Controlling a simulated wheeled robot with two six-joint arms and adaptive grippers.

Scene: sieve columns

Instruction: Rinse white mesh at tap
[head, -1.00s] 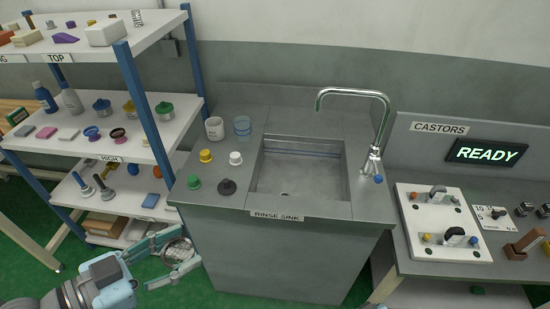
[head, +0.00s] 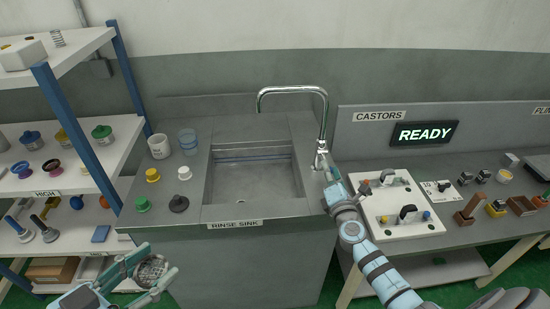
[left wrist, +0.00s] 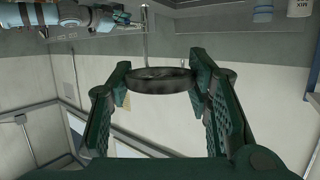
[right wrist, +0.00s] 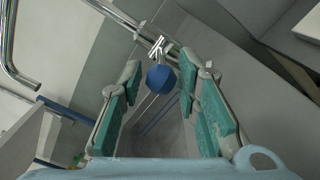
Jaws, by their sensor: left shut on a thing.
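My left gripper (head: 140,279) is shut on a round mesh sieve (head: 152,270) in front of the sink cabinet, below counter height. In the left wrist view the sieve (left wrist: 160,86) shows edge-on as a dark ring between the fingers; its mesh colour is unclear. The chrome tap (head: 325,115) stands at the sink's right, its spout over the basin (head: 255,184). No water shows. My right gripper (head: 329,175) is at the tap's base. In the right wrist view it is open, with the blue tap knob (right wrist: 161,79) between its fingertips; contact is not visible.
A white mug (head: 159,147), a blue clear cup (head: 188,140) and several coloured knobs stand left of the basin. A shelf rack (head: 62,115) is at the left. Right of the sink, a bench holds a white panel (head: 400,225) close to my right arm. The basin is empty.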

